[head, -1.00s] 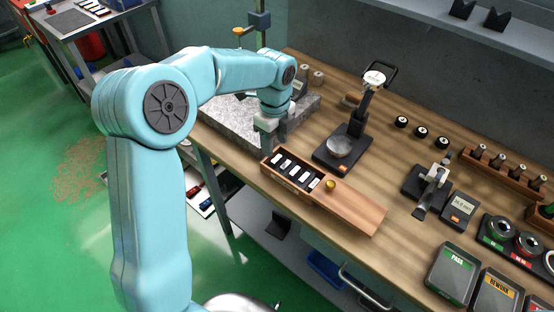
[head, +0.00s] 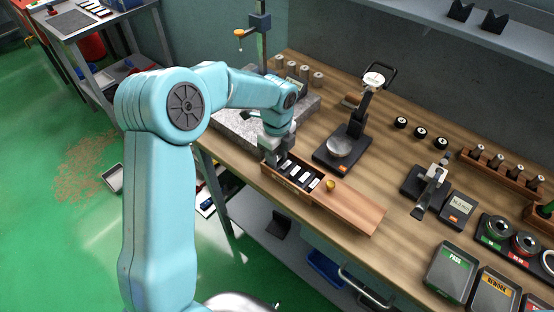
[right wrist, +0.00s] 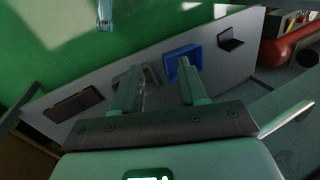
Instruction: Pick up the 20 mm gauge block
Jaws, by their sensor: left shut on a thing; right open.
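An open wooden box (head: 283,181) on the bench holds several pale gauge blocks (head: 304,178) in dark slots. Their size markings are too small to read, so I cannot tell which is the 20 mm one. My left gripper (head: 271,158) is down at the left end of the box, shut on a gauge block there that its fingers mostly hide. Whether that block is still in its slot is unclear. In the right wrist view my right gripper (right wrist: 160,66) is open and empty, with the lower shelf behind its fingers.
The wooden lid (head: 350,208) and a small brass knob (head: 330,184) adjoin the box's right side. A black stand with a dial (head: 374,79) stands behind. A grey granite plate (head: 230,122) lies to the left. A blue bin (right wrist: 184,62) is on the lower shelf.

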